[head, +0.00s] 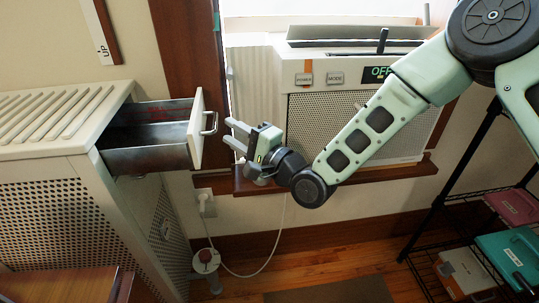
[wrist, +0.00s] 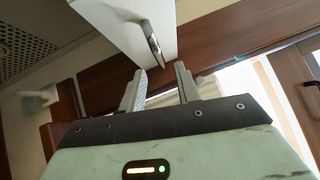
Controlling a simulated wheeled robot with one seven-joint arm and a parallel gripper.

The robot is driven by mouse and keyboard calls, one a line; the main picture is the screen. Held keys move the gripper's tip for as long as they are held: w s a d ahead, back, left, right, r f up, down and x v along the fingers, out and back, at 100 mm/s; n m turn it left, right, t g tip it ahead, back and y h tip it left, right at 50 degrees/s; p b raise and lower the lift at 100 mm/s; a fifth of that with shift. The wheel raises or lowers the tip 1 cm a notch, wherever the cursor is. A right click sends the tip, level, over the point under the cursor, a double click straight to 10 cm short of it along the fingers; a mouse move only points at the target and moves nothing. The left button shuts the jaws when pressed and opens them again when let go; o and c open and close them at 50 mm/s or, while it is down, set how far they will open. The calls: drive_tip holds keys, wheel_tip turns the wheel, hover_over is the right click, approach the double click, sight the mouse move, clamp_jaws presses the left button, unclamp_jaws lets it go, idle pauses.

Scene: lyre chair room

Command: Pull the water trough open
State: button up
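The water trough (head: 150,150) is a metal-lined drawer with a cream front panel (head: 196,128). It stands pulled out from the right side of the cream radiator cabinet, and its inside shows in the head view. A small bar handle (head: 212,123) is on its front. My gripper (head: 229,133) is just right of the handle, with its fingers pointing at it. In the wrist view the fingers (wrist: 160,70) are apart and empty. The handle (wrist: 155,46) lies beyond the fingertips, roughly in line with the space between them, and appears not to be held.
The radiator cabinet (head: 50,205) with perforated sides fills the left. A window air conditioner (head: 355,125) sits behind my arm above a wooden sill. A wire shelf (head: 455,215) with boxes stands at right. A valve pipe (head: 206,262) and white cord are below; wooden floor is open between.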

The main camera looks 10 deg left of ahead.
drive_tip(key=v, duration=1.1)
drive_tip(key=shift+d, duration=0.1)
